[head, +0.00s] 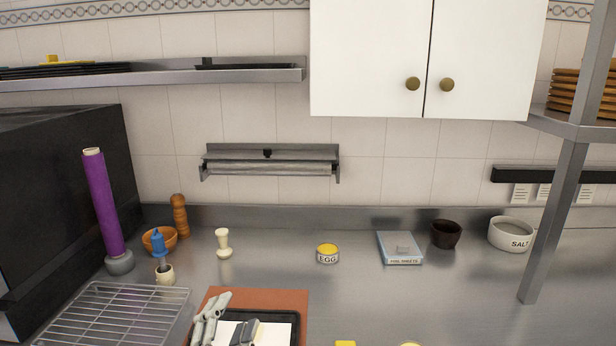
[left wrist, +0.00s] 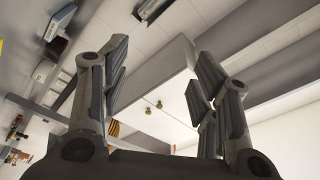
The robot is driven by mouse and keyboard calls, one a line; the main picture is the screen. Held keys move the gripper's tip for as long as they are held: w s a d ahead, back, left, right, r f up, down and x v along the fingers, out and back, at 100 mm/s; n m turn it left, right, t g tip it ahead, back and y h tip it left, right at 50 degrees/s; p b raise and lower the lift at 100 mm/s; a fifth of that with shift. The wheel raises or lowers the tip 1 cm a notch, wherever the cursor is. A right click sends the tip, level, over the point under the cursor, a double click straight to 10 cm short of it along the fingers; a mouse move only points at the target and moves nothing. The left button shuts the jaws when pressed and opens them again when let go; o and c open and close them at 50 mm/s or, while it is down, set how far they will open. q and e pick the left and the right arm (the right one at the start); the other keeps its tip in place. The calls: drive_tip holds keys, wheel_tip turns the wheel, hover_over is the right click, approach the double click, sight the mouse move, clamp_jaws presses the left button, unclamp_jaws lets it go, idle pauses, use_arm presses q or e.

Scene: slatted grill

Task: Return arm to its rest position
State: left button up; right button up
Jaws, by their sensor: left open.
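My left gripper (head: 234,318) shows at the bottom of the head view, in front of the orange-brown board. Its two grey fingers stand apart with nothing between them. In the left wrist view my left gripper (left wrist: 160,78) is also open and empty, with the white cabinet beyond its fingers. The slatted grill (head: 75,318), a wire rack, lies at the lower left, left of the gripper. My right gripper is not in view.
A dark tray with a white sheet (head: 285,333) lies on the orange-brown board (head: 262,298). A purple roll (head: 102,200) stands at left. An egg bowl (head: 328,254), foil sheets box (head: 399,247) and salt bowl (head: 511,234) stand along the back. Counter right of the board is mostly clear.

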use_arm(q)
drive_tip(key=s+a+f+n+g+y, duration=0.2)
drive_tip(key=f+n, duration=0.1)
drive_tip(key=f, duration=0.2)
drive_tip(key=s+a+f+n+g+y, duration=0.1)
drive_tip(key=s+a+f+n+g, duration=0.15)
drive_tip(key=f, duration=0.25)
drive_tip(key=s+a+f+n+g, duration=0.1)
drive_tip(key=s+f+n+g, duration=0.2)
drive_tip(key=s+f+g, duration=0.6)
drive_tip(key=s+a+f+n+g, duration=0.25)
drive_tip(key=s+f, duration=0.55)
drive_tip(key=s, duration=0.5)
wheel_tip(320, 180, down, 26)
drive_tip(key=s+g, duration=0.1)
drive_tip(key=s, duration=0.1)
drive_tip(key=s+a+f+g, duration=0.1)
drive_tip(key=s+a+f, duration=0.1)
drive_tip(key=s+f, duration=1.3)
drive_tip(key=shift+s, duration=0.45)
